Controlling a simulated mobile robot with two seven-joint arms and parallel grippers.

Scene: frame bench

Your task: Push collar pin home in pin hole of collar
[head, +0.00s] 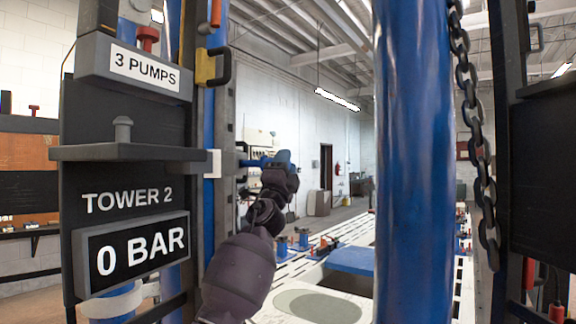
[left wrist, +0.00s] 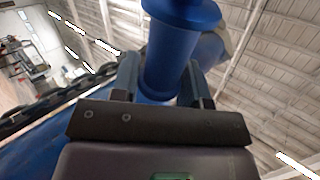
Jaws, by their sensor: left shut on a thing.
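My left gripper (head: 275,166) is at the centre left of the head view, shut on a blue piece that I take to be the collar pin (head: 250,162). The pin lies about level and points left toward a small white block (head: 213,163) on the blue post. I cannot tell whether this block belongs to the collar. In the left wrist view the pin (left wrist: 168,65) is a blue cylinder with a wide flange, between the two fingers (left wrist: 160,88). The pin hole is hidden, and how deep the pin sits cannot be told. My right gripper is not in view.
A thick blue column (head: 412,150) stands close in front, with a hanging chain (head: 475,130) to its right. A dark panel with a "0 BAR" display (head: 135,255) and a grey shelf (head: 120,152) stands at left. A slotted white bench (head: 330,238) lies beyond.

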